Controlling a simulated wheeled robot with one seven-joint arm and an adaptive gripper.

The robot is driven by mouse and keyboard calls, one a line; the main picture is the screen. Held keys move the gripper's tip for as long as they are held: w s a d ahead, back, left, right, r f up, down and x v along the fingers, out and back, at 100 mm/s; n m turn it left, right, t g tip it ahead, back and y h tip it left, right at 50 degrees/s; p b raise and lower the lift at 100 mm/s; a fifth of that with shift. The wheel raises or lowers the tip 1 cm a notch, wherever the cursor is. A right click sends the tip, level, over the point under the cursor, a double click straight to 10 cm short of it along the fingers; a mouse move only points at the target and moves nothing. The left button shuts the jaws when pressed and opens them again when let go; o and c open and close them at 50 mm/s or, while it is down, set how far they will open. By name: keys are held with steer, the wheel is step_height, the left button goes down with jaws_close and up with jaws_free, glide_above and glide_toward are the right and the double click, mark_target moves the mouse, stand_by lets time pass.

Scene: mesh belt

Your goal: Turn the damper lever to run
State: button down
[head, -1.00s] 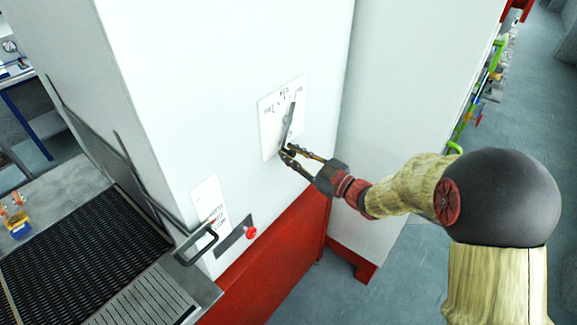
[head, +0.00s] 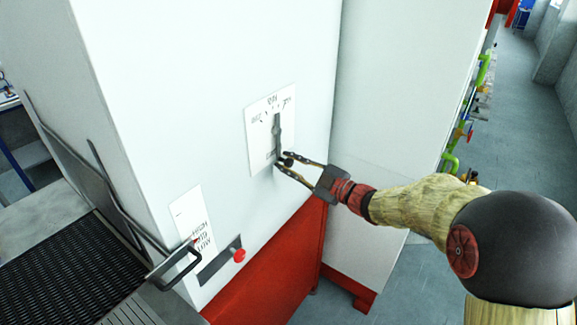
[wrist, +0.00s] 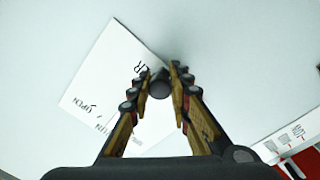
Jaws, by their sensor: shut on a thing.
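The damper lever (head: 277,135) is a dark grey bar on a white label plate (head: 259,150), fixed to the white cabinet's side. The bar stands close to upright, its upper end near the plate's top markings. My gripper (head: 281,160) is shut on the knob at the lever's lower end. In the wrist view the dark round knob (wrist: 160,84) sits between the fingertips, and the plate (wrist: 92,80) shows at the left with the word OPEN partly readable. The fingers hide the rest of the lever there.
A black handle (head: 178,268) juts out at the cabinet's corner beside the dark mesh belt (head: 62,255). Open floor (head: 425,270) lies to the right.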

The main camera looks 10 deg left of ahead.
steer(key=shift+r, duration=0.1)
steer(key=c, duration=1.6)
jaws_free()
steer(key=shift+c, duration=0.2)
steer(key=v, duration=1.2)
